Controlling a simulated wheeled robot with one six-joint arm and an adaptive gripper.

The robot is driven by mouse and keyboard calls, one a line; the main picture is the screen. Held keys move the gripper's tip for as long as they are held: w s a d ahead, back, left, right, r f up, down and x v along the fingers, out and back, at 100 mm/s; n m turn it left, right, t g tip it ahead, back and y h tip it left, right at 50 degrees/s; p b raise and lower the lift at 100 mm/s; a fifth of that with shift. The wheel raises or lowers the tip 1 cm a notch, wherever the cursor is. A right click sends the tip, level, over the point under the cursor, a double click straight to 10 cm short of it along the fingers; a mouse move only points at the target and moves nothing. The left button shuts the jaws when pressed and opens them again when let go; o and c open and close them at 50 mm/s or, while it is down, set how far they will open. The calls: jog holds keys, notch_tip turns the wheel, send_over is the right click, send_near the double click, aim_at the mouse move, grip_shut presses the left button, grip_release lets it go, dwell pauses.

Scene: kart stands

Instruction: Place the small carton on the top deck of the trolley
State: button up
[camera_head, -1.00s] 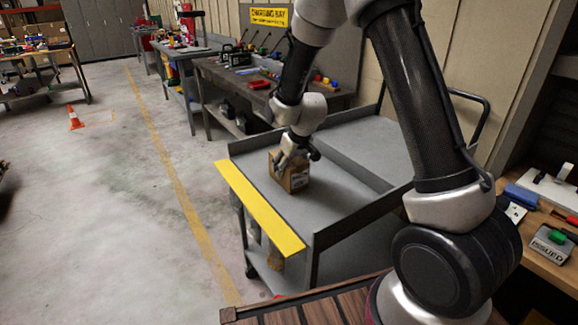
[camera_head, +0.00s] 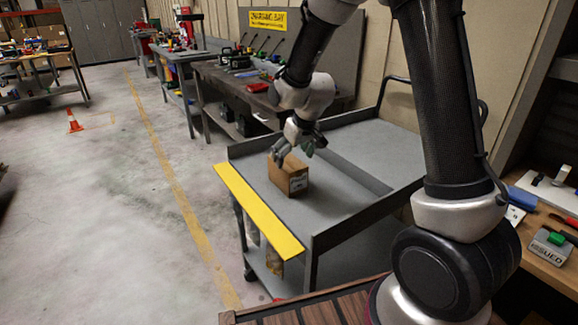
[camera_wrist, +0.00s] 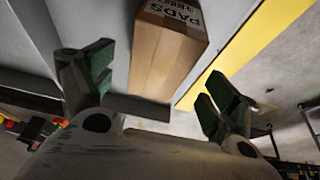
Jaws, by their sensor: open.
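The small brown carton (camera_head: 288,176) stands upright on the grey top deck of the trolley (camera_head: 330,205), near its yellow-edged end. A white label faces the front right. In the wrist view the carton (camera_wrist: 165,55) lies just beyond the fingertips, with lettering reading "PADS" on its label. My gripper (camera_head: 296,150) is just above and behind the carton in the head view. The carton appears apart from both fingers.
A yellow strip (camera_head: 258,212) runs along the trolley's near left end. A workbench with tools (camera_head: 245,90) stands behind the trolley. A wooden bench (camera_head: 545,215) with items is at right. An orange cone (camera_head: 74,122) stands on the open floor at left.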

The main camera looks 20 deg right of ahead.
jog(key=v, duration=0.5)
jog(key=shift+r, duration=0.25)
jog(key=s+d+r+m, duration=0.2)
jog(key=s+d+r, duration=0.7)
jog(key=s+r, duration=0.4)
jog(key=s+d, duration=0.2)
jog(key=s, duration=0.6)
jog(key=s+d+m+h, duration=0.1)
jog(key=s+d, duration=0.2)
jog(key=s, duration=0.5)
jog(key=shift+s+r+m, duration=0.3)
jog(key=shift+r, duration=0.15)
